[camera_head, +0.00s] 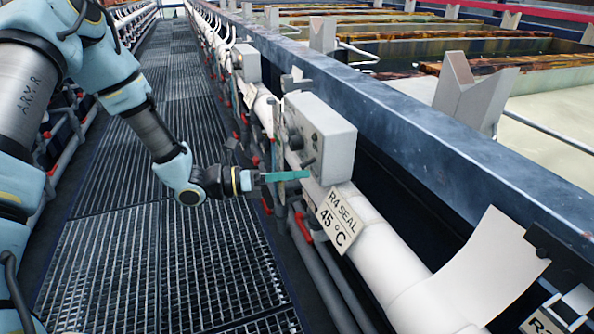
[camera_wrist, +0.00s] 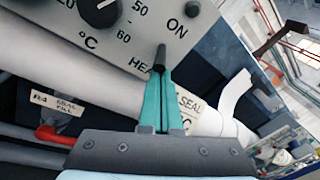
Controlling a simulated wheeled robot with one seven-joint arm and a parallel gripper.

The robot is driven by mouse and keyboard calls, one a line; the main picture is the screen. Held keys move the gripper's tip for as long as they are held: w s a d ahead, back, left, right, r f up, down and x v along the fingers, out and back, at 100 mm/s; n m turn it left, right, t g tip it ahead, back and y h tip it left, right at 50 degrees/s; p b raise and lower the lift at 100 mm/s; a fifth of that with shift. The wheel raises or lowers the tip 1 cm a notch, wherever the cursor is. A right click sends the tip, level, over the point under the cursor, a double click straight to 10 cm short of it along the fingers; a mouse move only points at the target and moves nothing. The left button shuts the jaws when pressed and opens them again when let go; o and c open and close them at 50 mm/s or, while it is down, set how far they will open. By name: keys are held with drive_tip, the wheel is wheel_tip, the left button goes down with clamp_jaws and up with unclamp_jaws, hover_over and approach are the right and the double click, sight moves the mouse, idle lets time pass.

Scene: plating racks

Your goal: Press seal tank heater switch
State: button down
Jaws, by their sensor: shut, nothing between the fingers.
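The heater switch is a small dark lever (camera_wrist: 160,55) on the grey control box in the wrist view, between "ON" and a partly hidden "HEA..." marking. The same box (camera_head: 333,140) is on the white pipe in the head view, with the small dark lever (camera_head: 308,162) low on its face. A sign reading "R4 SEAL 45 °C" (camera_head: 338,220) hangs just below. My gripper (camera_head: 308,174) is shut and empty, its teal fingers together. In the wrist view the fingertips (camera_wrist: 161,74) sit right at the lever's lower end; I cannot tell if they touch.
A black temperature dial (camera_wrist: 101,10) is left of the lever on the box. A red valve handle (camera_wrist: 56,137) is at lower left. White pipes (camera_head: 375,240) run along the tank's blue edge (camera_head: 420,130). The grated walkway (camera_head: 170,250) is clear.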

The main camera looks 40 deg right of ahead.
drive_tip(key=shift+w+a+r+t+y+p, duration=0.15)
drive_tip(key=shift+r+t+y+p, duration=0.65)
drive_tip(key=shift+p, duration=1.4)
drive_tip(key=r+y+p, duration=0.1)
drive_tip(key=p, duration=0.2)
drive_tip(key=shift+a+r+n+y, duration=0.1)
drive_tip(key=shift+r+n+y, duration=0.1)
drive_tip(key=shift+n+y, duration=0.1)
drive_tip(key=shift+t+y+p, duration=0.7)
drive_tip(key=shift+y+p, duration=0.2)
drive_tip(key=shift+r, duration=0.1)
drive_tip(key=shift+r+p, duration=0.65)
drive_tip(key=shift+r, duration=0.15)
